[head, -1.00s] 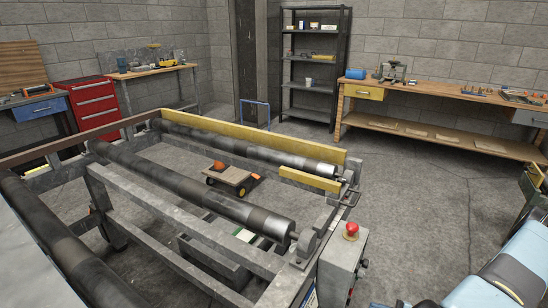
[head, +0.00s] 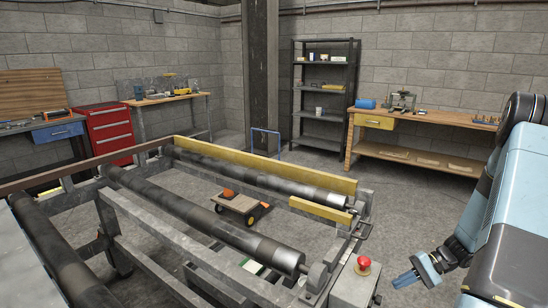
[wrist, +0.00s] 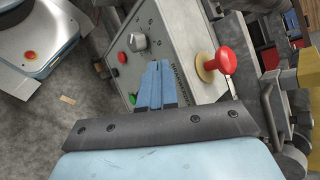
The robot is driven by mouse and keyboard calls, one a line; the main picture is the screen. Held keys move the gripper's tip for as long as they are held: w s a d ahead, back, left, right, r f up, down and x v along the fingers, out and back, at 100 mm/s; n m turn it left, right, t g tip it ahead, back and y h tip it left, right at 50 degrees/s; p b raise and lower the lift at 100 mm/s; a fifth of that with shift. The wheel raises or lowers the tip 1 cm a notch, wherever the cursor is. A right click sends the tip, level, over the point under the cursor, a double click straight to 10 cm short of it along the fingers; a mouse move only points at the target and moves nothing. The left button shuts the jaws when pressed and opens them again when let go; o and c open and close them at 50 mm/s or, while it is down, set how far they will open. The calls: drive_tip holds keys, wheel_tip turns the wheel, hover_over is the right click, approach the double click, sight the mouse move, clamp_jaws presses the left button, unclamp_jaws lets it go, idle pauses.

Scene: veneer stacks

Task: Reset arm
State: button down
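My arm comes in from the right edge of the head view, light blue with dark joints, bent so that its end points left. My gripper (head: 405,280) has blue fingers and hangs in the air at the lower right, to the right of a grey control box (head: 352,287). In the wrist view the two blue fingers (wrist: 155,85) lie side by side with only a thin line between them. They are shut with nothing visible in them. The control box face (wrist: 160,45) shows behind the fingertips; whether they touch it cannot be told.
The box's red mushroom button (wrist: 217,66) sits close to the right of the fingers; it also shows in the head view (head: 363,265). A roller frame (head: 200,215) with yellow rails fills the left and middle. A workbench (head: 420,115) and shelf (head: 322,95) stand behind. Floor is clear at centre right.

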drive_tip(key=s+a+r+n+h, duration=0.2)
drive_tip(key=a+r+h, duration=0.25)
drive_tip(key=r, duration=0.75)
drive_tip(key=s+a+r+n+h, duration=0.25)
drive_tip(key=a+r, duration=0.25)
drive_tip(key=r, duration=0.7)
drive_tip(key=s+a+r+n+t+h, duration=0.1)
drive_tip(key=s+a+r+t+h, duration=0.1)
drive_tip(key=s+r, duration=0.5)
drive_tip(key=s+a+r+n+t+h, duration=0.1)
drive_tip(key=s+a+r+t+h, duration=0.1)
drive_tip(key=s+a+r+t, duration=0.2)
drive_tip(key=shift+s+r+h, duration=0.3)
drive_tip(key=shift+s+r, duration=1.25)
drive_tip(key=shift+r, duration=0.4)
drive_tip(key=shift+a, duration=0.2)
